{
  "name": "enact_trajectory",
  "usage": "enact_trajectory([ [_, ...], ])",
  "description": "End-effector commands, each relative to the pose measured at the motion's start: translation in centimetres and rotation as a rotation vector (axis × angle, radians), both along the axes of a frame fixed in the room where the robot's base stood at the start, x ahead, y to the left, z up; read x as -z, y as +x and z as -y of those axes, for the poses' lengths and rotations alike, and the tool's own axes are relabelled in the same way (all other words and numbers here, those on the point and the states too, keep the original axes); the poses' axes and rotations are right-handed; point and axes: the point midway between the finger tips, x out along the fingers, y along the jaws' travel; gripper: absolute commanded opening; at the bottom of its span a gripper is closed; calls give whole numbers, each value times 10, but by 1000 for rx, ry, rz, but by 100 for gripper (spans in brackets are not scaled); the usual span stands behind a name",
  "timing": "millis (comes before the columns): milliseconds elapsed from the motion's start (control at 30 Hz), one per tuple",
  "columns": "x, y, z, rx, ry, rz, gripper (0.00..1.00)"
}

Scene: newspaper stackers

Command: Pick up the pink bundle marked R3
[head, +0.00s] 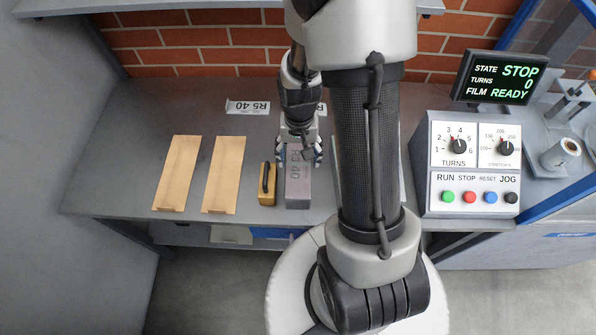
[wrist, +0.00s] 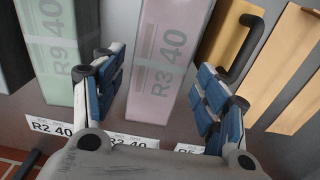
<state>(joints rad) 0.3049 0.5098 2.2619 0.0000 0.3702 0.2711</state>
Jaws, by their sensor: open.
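The pink bundle marked R3 40 (head: 298,188) lies on the grey bench, its long side running front to back. In the wrist view the pink bundle (wrist: 162,55) shows its R3 40 print between the fingers. My gripper (head: 299,153) is over its back part, fingers pointing down. In the wrist view my gripper (wrist: 160,84) is open, with one blue-padded finger on each side of the bundle. A gap shows on both sides there. How far down the fingers reach beside the bundle is hard to tell.
Two tan boards (head: 222,175) lie farther left. A control box (head: 470,165) stands right; label cards (head: 247,107) lie behind.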

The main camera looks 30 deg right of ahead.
Motion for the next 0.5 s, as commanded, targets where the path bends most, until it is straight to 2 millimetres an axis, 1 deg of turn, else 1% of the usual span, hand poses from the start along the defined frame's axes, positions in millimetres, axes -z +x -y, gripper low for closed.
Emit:
enact_trajectory([
  [33,4,0,0,0,0,0,67],
  [167,9,0,0,0,0,0,67],
  [233,15,1,0,0,1,-1,67],
  [400,42,4,0,0,1,-3,67],
  [500,55,3,0,0,1,-2,67],
])
